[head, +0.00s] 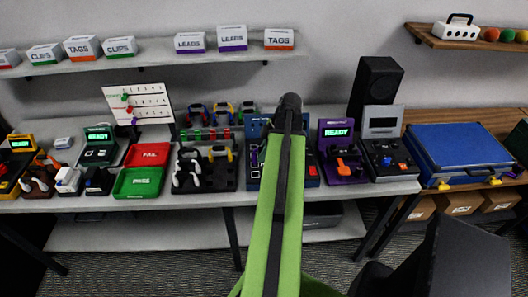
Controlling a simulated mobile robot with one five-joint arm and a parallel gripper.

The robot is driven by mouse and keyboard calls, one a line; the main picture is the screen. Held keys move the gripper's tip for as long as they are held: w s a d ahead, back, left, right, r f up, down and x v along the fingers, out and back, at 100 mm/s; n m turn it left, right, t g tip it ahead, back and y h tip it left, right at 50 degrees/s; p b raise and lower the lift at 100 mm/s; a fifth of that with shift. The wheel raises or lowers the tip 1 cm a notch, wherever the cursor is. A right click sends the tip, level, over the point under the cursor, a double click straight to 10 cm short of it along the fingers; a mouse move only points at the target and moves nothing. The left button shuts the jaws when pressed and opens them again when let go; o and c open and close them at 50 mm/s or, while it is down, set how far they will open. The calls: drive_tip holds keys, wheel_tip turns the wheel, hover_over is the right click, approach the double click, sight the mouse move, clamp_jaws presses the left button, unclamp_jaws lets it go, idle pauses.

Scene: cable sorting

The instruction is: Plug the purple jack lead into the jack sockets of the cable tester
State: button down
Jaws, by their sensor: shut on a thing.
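My green and black arm (282,200) runs up the middle of the head view. It ends at a dark joint near the back of the table, and my gripper is hidden from view. Behind the arm stands a blue device (311,172), mostly covered, with a small purple part (254,159) at its left; I cannot tell whether this is the purple jack lead. To its right stands a purple device (336,133) with a lit READY screen and an orange item on it. I cannot tell which device is the cable tester, and no jack sockets can be made out.
A green tray (138,183) and a red tray (149,154) lie left of centre, beside a black rack (207,181). More READY devices stand at the far left. A black speaker (375,85) and a blue case (459,150) are on the right. A shelf (150,60) with labelled boxes hangs above.

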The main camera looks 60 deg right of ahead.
drive_tip(key=shift+f+b, duration=0.45)
idle(0.8)
drive_tip(key=c, duration=1.3)
unclamp_jaws()
drive_tip(key=shift+o, duration=0.2)
drive_tip(key=o, duration=0.5)
drive_tip(key=shift+o, duration=0.2)
wheel_tip(320, 180, up, 8)
drive_tip(key=p, duration=0.8)
drive_tip(key=shift+r, duration=0.1)
